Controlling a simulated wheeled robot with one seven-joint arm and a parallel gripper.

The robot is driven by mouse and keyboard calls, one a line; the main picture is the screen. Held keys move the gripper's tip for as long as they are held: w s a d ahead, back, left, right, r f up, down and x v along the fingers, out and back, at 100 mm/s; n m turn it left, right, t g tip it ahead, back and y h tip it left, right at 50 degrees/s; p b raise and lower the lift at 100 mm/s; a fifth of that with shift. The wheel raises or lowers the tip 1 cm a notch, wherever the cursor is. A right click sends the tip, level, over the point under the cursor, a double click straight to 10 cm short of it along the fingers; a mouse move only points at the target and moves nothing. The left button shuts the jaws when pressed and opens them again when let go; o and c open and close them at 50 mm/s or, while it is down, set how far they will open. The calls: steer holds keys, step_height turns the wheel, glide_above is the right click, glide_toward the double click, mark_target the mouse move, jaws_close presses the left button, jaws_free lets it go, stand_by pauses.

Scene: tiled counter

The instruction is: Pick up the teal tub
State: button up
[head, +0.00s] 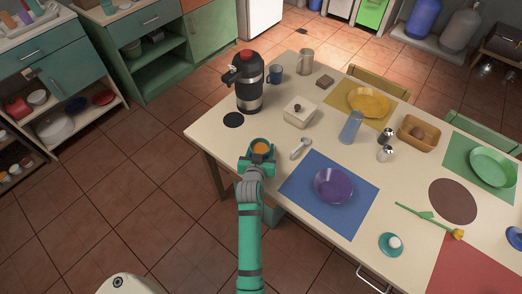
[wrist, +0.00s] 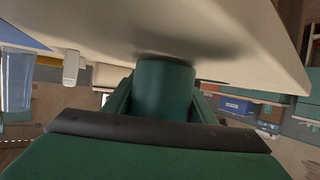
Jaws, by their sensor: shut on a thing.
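The teal tub (head: 260,156) is near the left front edge of the table in the head view, with orange showing inside its round rim. My gripper (head: 257,162) is shut on it, one finger on each side. In the wrist view the tub (wrist: 163,92) is a plain teal cylinder between the fingers, and the picture is upside down. The tub's end is close to the pale tabletop with a shadow around it. I cannot tell whether it touches the table or is just above it.
A white spoon-like utensil (head: 300,148) and a blue mat (head: 300,190) with a purple bowl (head: 333,186) lie to the right. A white box (head: 300,114), a black dispenser (head: 247,85) and a dark round coaster (head: 233,120) stand behind. The floor left of the table is clear.

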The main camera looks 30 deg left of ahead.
mark_target(254, 144)
steer(key=shift+r, duration=0.5)
steer(key=s+r, duration=0.1)
steer(key=r, duration=0.1)
steer(key=s+r, duration=0.2)
steer(key=r, duration=0.1)
steer(key=s+r, duration=0.2)
steer(key=r, duration=0.1)
steer(key=shift+s+a, duration=0.1)
steer(key=s+r, duration=0.3)
steer(key=s, duration=0.6)
steer(key=shift+r, duration=0.4)
